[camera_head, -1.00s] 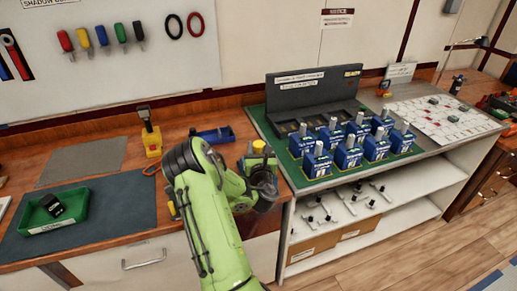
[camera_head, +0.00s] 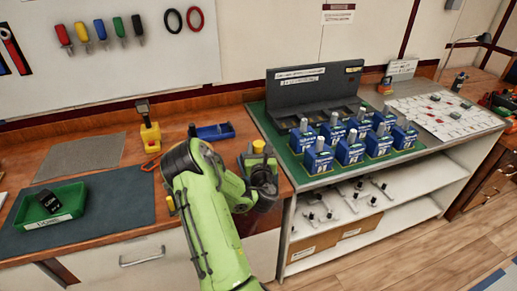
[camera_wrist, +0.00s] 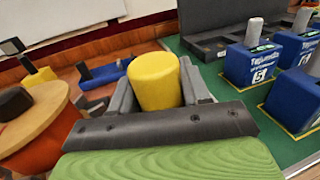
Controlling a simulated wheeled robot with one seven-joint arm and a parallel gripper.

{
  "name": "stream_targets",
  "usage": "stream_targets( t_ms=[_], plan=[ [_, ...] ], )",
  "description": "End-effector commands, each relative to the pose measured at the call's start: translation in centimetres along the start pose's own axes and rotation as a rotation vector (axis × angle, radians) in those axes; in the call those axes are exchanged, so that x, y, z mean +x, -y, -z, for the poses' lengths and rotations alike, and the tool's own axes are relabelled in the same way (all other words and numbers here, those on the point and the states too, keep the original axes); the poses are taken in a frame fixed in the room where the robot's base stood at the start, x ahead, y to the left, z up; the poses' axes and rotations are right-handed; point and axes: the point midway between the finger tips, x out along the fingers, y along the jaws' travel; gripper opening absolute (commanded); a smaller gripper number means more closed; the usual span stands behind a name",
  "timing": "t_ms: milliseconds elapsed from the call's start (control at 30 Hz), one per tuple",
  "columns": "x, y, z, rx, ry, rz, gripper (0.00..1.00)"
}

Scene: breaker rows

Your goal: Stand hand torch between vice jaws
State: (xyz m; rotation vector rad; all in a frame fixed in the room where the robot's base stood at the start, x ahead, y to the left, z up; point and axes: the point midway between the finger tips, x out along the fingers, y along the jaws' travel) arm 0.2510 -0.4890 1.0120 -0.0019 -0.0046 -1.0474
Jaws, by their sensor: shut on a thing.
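The hand torch shows as a yellow, round-topped cylinder in the wrist view (camera_wrist: 155,80), upright or nearly so. In the head view its yellow top (camera_head: 258,146) shows just above my gripper (camera_head: 262,172). My gripper is shut on the torch, with grey pieces close on both sides of it in the wrist view.
Several blue boxes (camera_head: 350,151) with grey tops stand on the green mat to the right. A green bin (camera_head: 48,205) is at far left.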

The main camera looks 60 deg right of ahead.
Motion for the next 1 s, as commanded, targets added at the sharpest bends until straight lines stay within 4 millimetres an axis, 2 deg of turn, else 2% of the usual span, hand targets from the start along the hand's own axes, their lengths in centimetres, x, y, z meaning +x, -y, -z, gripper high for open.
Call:
stream_targets(
  t_ms=[167,633,833,867,1000],
  plan=[
    [0.0,0.0,0.1,0.000,0.001,0.000,0.06],
    [-0.1,0.0,1.9,0.004,-0.012,0.003,0.06],
    [-0.1,0.1,2.0,0.004,-0.014,0.005,0.06],
    [-0.1,0.1,2.0,0.004,-0.014,0.005,0.51],
    [-0.1,0.1,2.0,0.003,-0.014,0.006,0.72]
  ],
)
